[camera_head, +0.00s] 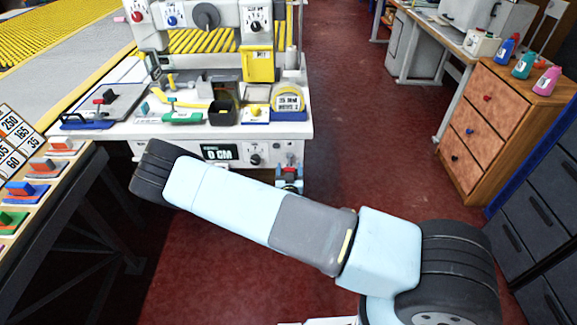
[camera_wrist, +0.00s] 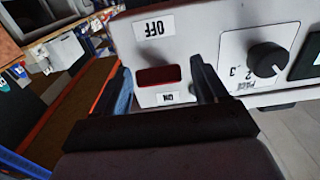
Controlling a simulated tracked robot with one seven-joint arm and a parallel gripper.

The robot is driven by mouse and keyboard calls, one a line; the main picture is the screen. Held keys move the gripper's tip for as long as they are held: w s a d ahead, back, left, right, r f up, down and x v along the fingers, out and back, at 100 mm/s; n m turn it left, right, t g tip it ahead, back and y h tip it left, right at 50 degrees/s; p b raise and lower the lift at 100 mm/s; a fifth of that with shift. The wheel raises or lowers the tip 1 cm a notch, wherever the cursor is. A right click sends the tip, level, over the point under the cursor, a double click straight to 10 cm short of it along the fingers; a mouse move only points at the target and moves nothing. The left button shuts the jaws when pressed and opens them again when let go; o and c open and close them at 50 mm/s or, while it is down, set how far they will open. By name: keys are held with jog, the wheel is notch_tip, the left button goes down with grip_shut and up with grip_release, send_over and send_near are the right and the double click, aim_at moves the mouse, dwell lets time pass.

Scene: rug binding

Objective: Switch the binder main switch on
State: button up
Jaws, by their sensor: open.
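The binder main switch (camera_wrist: 158,75) is a red rocker in a white panel on the machine front. In the wrist view it appears upside down, with an OFF label (camera_wrist: 154,27) above it in the picture and an ON label (camera_wrist: 166,98) below. My gripper (camera_wrist: 161,75) is open, its two dark fingers either side of the switch, with nothing between them but the panel behind. I cannot tell whether the fingertips touch the panel, or which way the rocker is tipped. In the head view my arm mostly hides this area.
A black knob (camera_wrist: 267,59) is on the panel right of the switch in the wrist view. The binding machine's worktop (camera_head: 215,128) holds several tools and trays. A wooden drawer cabinet (camera_head: 480,140) stands at right. Red floor (camera_head: 350,110) is clear between them.

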jog(key=shift+w, duration=1.1)
jog(key=shift+c, duration=0.2)
